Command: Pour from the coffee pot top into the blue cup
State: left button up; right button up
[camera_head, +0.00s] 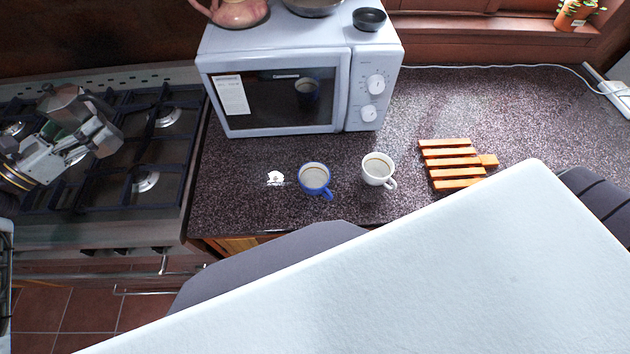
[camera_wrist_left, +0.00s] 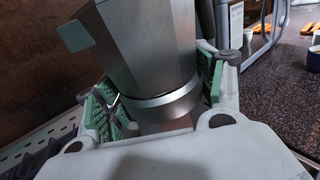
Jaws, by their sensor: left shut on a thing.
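The metal coffee pot (camera_head: 68,104) is over the stove at the left, off the counter. My left gripper (camera_head: 74,138) is shut around it. In the left wrist view the faceted silver pot (camera_wrist_left: 150,50) stands between the green-padded fingers of the gripper (camera_wrist_left: 165,100), which press its narrow middle from both sides. The blue cup (camera_head: 314,179) stands upright on the counter in front of the microwave, well to the right of the pot. Its handle points toward the lower right. A blue cup edge (camera_wrist_left: 314,58) shows in the left wrist view. My right gripper is out of view.
A white cup (camera_head: 378,169) stands close to the right of the blue cup. A wooden slatted trivet (camera_head: 452,164) lies further right. The microwave (camera_head: 345,92) blocks the space behind the cups. The stove (camera_head: 150,200) adjoins the counter's left end.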

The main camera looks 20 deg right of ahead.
aim_at(314, 177)
jog(key=k+j, duration=0.2)
jog(key=j, duration=0.2)
jog(key=k+j, duration=0.2)
jog(key=j, duration=0.2)
jog(key=k+j, duration=0.2)
jog(key=j, duration=0.15)
